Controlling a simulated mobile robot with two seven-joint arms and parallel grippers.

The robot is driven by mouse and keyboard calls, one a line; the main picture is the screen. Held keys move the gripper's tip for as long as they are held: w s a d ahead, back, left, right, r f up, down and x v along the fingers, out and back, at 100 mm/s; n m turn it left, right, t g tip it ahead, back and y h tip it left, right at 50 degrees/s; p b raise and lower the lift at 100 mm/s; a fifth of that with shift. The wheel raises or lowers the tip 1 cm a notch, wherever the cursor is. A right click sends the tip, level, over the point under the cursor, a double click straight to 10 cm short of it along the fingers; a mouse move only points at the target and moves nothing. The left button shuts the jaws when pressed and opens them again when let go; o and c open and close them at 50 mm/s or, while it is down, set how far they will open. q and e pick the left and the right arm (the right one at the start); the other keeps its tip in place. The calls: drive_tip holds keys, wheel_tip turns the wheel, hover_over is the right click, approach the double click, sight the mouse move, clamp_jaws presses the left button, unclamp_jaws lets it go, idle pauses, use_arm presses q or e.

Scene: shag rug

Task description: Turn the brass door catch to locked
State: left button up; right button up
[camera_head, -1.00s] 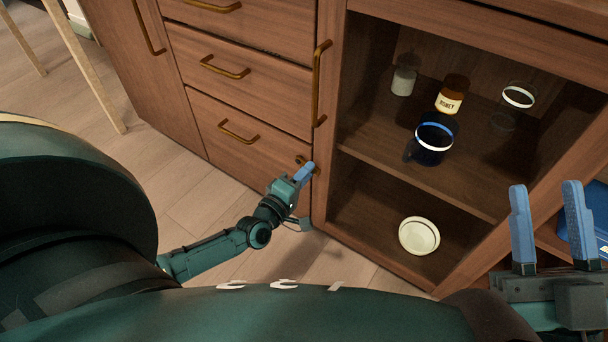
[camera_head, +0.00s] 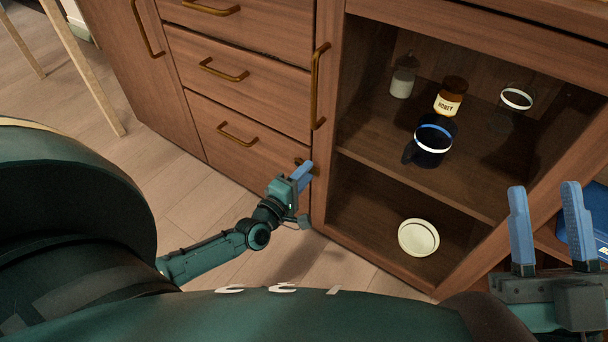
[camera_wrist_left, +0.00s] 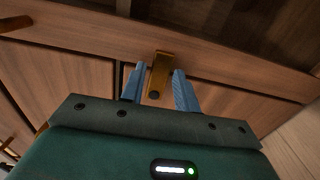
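The brass door catch (camera_wrist_left: 159,75) shows in the left wrist view on the wooden cabinet frame. It lies between the two blue fingers of my left gripper (camera_wrist_left: 160,88). The fingers stand apart, with a visible gap on at least the left side of the catch. In the head view the left gripper (camera_head: 301,174) is at the cabinet's front post, below the long vertical handle, and hides most of the catch (camera_head: 299,162). My right gripper (camera_head: 545,228) is open and empty at the lower right.
The cabinet (camera_head: 336,205) has a compartment holding a honey jar (camera_head: 450,101), a dark mug (camera_head: 432,147), glass jars and a cream bowl (camera_head: 418,238). Brass-handled drawers (camera_head: 245,105) stand to the left. A blue object (camera_head: 590,228) lies behind the right gripper.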

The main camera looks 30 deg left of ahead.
use_arm(q)
drive_tip(key=shift+o, duration=1.2)
drive_tip(key=shift+s, duration=0.1)
use_arm(e)
drive_tip(key=shift+r, duration=0.1)
use_arm(q)
drive_tip(key=s+a+p, duration=0.1)
drive_tip(key=s+p, duration=0.2)
drive_tip(key=s, duration=1)
drive_tip(key=shift+p, duration=0.4)
use_arm(e)
drive_tip(key=f+m+h, duration=0.1)
drive_tip(key=f+m+g+h, duration=0.1)
drive_tip(key=f, duration=0.1)
drive_tip(key=s+f+m+g+h, duration=0.1)
drive_tip(key=f, duration=0.1)
drive_tip(key=shift+s+a+m, duration=0.1)
drive_tip(key=shift+a+m, duration=0.15)
drive_tip(key=shift+m, duration=0.15)
drive_tip(key=shift+r, duration=0.15)
